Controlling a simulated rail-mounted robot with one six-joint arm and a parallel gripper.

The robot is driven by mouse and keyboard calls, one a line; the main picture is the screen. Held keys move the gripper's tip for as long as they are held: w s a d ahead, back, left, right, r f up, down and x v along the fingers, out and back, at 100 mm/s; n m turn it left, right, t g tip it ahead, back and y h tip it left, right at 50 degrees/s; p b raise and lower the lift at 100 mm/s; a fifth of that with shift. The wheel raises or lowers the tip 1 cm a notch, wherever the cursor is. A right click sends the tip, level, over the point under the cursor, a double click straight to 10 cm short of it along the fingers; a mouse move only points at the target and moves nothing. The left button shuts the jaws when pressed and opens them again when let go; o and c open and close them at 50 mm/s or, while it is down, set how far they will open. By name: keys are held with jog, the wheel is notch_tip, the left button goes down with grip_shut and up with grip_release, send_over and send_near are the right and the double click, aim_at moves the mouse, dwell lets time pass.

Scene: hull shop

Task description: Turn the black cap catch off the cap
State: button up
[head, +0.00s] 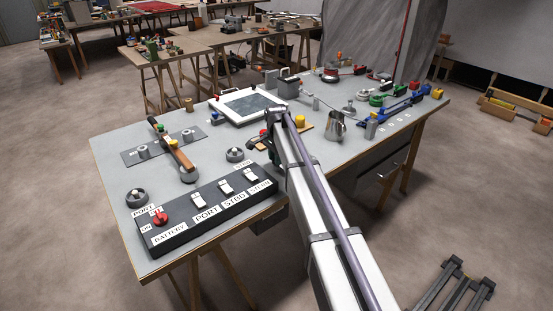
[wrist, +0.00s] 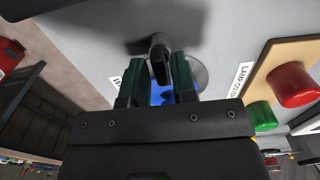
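In the wrist view my gripper (wrist: 160,82) has two dark green fingers set apart, one on each side of a short black and grey part. This part, which looks like the black cap catch (wrist: 159,62), stands up from the bench and reaches down between the fingertips. Whether the fingers touch it I cannot tell. A blue surface (wrist: 163,94) shows between the fingers, and a round grey disc (wrist: 198,74) lies just right of them; I cannot tell which is the cap. In the head view my gripper (head: 268,134) is mostly hidden by my own arm.
In the head view a black switch box (head: 206,205) stands at the front left, a white-framed panel (head: 222,108) behind, and a metal jug (head: 335,126) to the right.

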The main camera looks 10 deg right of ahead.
grip_shut()
jog(key=shift+n, duration=0.4)
jog(key=n, duration=1.2)
jog(key=shift+n, duration=0.3)
jog(key=n, duration=0.4)
jog(key=shift+n, duration=0.3)
